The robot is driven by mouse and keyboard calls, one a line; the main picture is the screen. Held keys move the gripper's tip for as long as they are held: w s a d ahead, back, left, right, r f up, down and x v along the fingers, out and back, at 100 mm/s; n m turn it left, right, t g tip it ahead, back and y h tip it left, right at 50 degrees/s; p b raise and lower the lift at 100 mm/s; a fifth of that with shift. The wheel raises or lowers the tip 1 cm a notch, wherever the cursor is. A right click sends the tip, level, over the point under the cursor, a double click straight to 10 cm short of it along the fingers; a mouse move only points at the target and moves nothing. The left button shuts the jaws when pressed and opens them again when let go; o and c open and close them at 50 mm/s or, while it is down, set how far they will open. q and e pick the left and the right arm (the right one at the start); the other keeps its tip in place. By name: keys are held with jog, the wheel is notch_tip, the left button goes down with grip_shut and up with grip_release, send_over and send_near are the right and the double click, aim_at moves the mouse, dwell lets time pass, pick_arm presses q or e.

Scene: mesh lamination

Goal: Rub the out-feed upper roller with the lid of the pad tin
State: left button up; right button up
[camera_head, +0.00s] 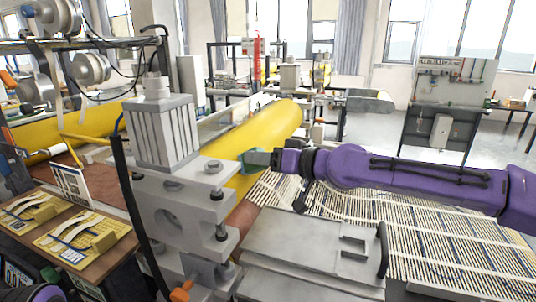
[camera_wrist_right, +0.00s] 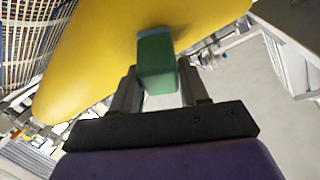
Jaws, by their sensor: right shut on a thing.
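The out-feed upper roller (camera_head: 262,130) is a long yellow cylinder right of the grey roller stand in the head view. It also fills the upper part of the right wrist view (camera_wrist_right: 90,60). My right gripper (camera_head: 262,158) is shut on a small green piece, which I take for the lid of the pad tin (camera_wrist_right: 155,62). The lid's far end is at the yellow surface and seems to touch it; exact contact is hard to tell. In the head view the lid (camera_head: 245,162) is partly hidden by the fingers. My left gripper does not show.
A grey stand with a ribbed block (camera_head: 165,130) rises left of the roller. A slatted conveyor (camera_head: 420,235) lies under my right arm, beside a grey plate (camera_head: 310,250). A wooden table (camera_head: 110,270) with yellow-and-white items is at the left.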

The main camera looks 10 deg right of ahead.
jog(key=shift+s+a, duration=0.6)
jog(key=shift+s, duration=0.35)
jog(key=shift+s+a, duration=0.7)
jog(key=shift+s, duration=0.25)
jog(key=s+d+r+p, duration=0.3)
jog(key=d+p, duration=0.1)
jog(key=shift+d+r, duration=0.15)
jog(key=shift+d, duration=0.1)
jog(key=shift+w, duration=0.1)
